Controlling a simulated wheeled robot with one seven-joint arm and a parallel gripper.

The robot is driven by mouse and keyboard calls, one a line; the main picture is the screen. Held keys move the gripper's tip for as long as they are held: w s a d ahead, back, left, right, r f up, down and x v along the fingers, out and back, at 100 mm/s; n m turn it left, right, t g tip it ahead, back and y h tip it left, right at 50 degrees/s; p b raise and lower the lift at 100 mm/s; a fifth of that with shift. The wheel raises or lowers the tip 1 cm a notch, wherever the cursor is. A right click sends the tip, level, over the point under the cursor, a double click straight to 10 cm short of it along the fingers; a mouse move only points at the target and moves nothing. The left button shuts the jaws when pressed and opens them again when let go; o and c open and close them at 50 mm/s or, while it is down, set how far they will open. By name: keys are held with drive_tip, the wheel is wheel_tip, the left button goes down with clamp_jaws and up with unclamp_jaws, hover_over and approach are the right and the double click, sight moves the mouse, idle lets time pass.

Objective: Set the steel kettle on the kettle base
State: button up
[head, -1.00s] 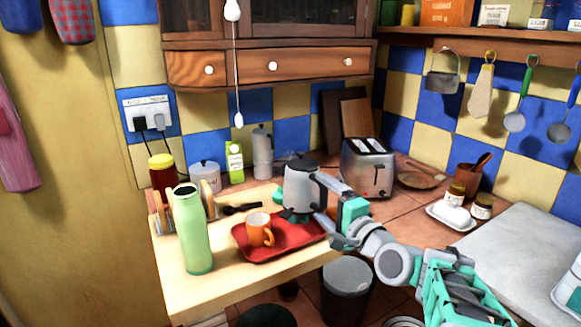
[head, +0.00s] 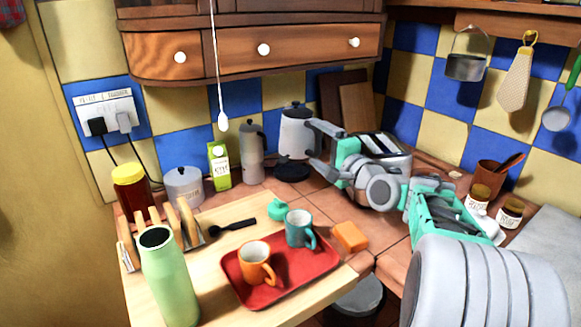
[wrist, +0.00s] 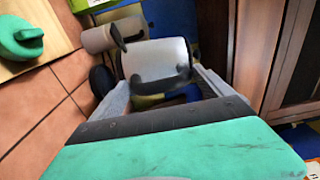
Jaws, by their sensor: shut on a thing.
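The steel kettle (head: 297,136), pale metal with a black lid and dark handle, is upright near the back wall in the head view. My gripper (head: 320,150) is shut on its handle from the right. The kettle base (head: 291,172), a black disc on the tiled counter, shows just below the kettle. A small gap seems to lie between them. In the wrist view the kettle (wrist: 157,60) is between my fingers (wrist: 165,95), and the dark base (wrist: 100,80) shows partly at its left. The handle is partly hidden by my fingers.
The toaster (head: 385,145) is behind my arm on the right. A red tray (head: 318,268) with two mugs lies in front. A pull cord (head: 218,70) hangs nearby.

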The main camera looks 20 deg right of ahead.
sight(311, 143)
drive_tip(key=shift+s+a+r, duration=0.1)
drive_tip(key=shift+a+r, duration=0.05)
drive_tip(key=shift+r, duration=0.05)
drive_tip(key=w+f, duration=0.1)
drive_tip(key=w, duration=0.2)
drive_tip(key=w+d+f, duration=0.1)
drive_tip(key=w+f, duration=0.1)
drive_tip(key=w, duration=0.1)
drive_tip(key=w+f, duration=0.1)
drive_tip(key=w, duration=0.2)
drive_tip(key=shift+w+d+f, duration=0.15)
drive_tip(key=shift+d+f, duration=0.1)
drive_tip(key=shift+w+d+f+b, duration=0.15)
drive_tip(key=shift+w+f, duration=0.6)
drive_tip(key=shift+f, duration=0.6)
drive_tip(key=shift+w+d+f+b, duration=0.15)
drive_tip(key=shift+w+f, duration=0.6)
drive_tip(key=shift+f, duration=0.6)
drive_tip(key=shift+w+d+f+b, duration=0.15)
drive_tip(key=shift+w+f, duration=0.6)
drive_tip(key=shift+f, duration=0.6)
drive_tip(key=shift+f, duration=0.2)
drive_tip(key=o, duration=1.8)
drive_tip(key=shift+f, duration=0.15)
